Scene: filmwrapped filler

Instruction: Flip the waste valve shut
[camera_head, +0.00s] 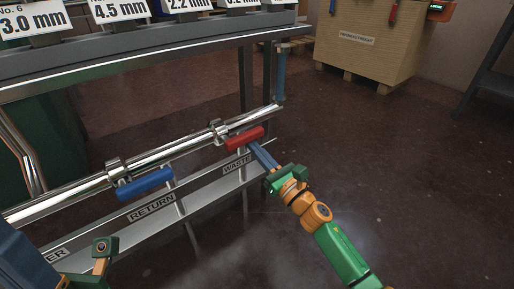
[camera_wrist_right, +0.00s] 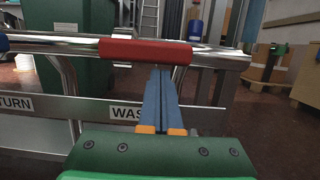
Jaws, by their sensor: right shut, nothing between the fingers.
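The waste valve has a red handle (camera_head: 243,139), lying roughly along the shiny pipe above the WASTE label (camera_head: 237,163). In the right wrist view the red handle (camera_wrist_right: 145,50) runs level across the pipe. My right gripper (camera_head: 258,150) is shut and empty. Its blue fingertips are at the right part of the red handle, just below it in the right wrist view (camera_wrist_right: 162,70); I cannot tell whether they touch. Part of my left arm and gripper (camera_head: 25,262) shows at the lower left; its fingertips are not clear.
A blue handle (camera_head: 145,184) lies along the same pipe (camera_head: 80,186) above the RETURN label (camera_head: 152,207). A metal shelf edge (camera_head: 150,55) with size plates runs above. A wooden crate (camera_head: 368,45) stands at the back. The floor right of the rack is clear.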

